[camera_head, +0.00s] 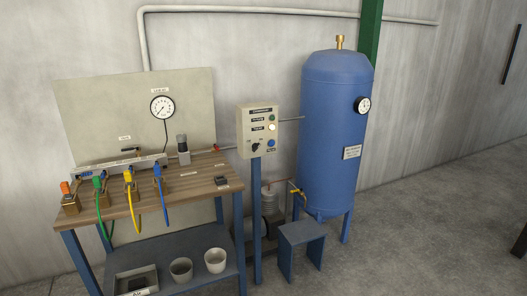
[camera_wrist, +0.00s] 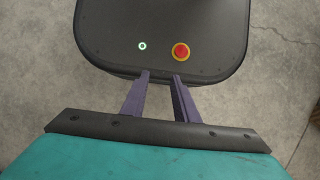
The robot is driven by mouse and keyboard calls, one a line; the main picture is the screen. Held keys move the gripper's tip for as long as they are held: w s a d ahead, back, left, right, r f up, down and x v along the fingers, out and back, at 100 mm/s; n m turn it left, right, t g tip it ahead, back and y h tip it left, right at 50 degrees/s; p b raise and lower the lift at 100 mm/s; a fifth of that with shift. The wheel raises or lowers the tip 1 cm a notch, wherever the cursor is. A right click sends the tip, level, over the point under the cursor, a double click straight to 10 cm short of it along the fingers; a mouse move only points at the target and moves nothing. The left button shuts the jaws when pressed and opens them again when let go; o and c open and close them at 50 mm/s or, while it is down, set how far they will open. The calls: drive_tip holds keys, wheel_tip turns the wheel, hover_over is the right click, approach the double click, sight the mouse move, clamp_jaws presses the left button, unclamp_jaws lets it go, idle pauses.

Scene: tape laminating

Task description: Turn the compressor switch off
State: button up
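The compressor control box (camera_head: 257,131) is a beige panel on a blue post, between the workbench and the blue tank. The switch's exact setting is too small to read. My gripper (camera_wrist: 162,76) shows only in the wrist view, its two dark fingers apart with nothing between them. It points down at my own base, away from the box.
A blue tank (camera_head: 337,130) with a gauge stands right of the box. A small blue stool (camera_head: 301,236) and the compressor (camera_head: 269,200) are below. A wooden workbench (camera_head: 150,193) with coloured hoses stands left.

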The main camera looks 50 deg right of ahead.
drive_tip(key=shift+w+d, duration=0.1)
drive_tip(key=shift+w, duration=0.1)
drive_tip(key=shift+w, duration=0.1)
